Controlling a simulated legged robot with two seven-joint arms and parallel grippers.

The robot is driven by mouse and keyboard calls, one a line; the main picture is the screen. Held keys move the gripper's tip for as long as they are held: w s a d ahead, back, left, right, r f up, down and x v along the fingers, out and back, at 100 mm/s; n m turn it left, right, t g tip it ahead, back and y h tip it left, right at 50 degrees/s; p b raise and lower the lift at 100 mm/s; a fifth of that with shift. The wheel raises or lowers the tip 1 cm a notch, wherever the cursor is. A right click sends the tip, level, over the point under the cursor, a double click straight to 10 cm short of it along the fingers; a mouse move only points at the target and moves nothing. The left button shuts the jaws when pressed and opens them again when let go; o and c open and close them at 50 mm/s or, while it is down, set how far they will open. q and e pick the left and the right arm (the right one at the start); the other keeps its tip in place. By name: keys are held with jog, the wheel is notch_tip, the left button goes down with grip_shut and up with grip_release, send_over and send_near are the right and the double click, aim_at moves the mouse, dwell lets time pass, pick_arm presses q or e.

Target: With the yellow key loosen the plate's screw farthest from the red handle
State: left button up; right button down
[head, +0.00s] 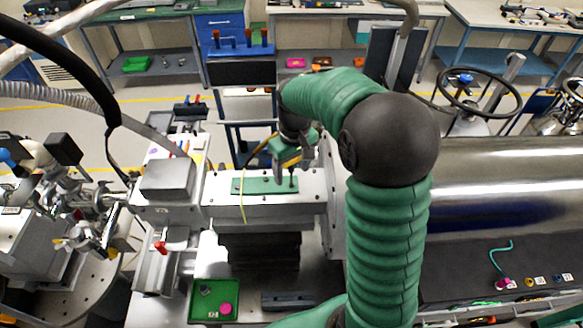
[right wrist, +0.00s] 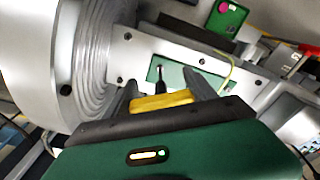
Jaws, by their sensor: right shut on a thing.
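The green plate (head: 265,186) lies on the pale metal block in the middle of the head view; it also shows in the right wrist view (right wrist: 190,79). My right gripper (head: 293,156) is above the plate's right end, shut on the yellow key (right wrist: 162,102). The key's dark shaft (right wrist: 159,75) points down at the plate's end away from the red handle (head: 160,247). The tip is at or very near the plate; I cannot tell whether it sits in the screw, which is hidden. My left gripper is not in view.
A thin yellow cable (head: 242,200) crosses the plate's left part. A large steel cylinder (head: 500,180) fills the right side. A green tray (head: 198,312) with a pink round piece stands below the block. A grey box (head: 168,176) stands left of the plate.

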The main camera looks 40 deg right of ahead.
jog(key=shift+r+n, duration=0.2)
jog(key=shift+n, duration=0.7)
jog(key=shift+d+f+n, duration=0.1)
jog(key=shift+f+n, duration=0.05)
jog(key=shift+n, duration=0.25)
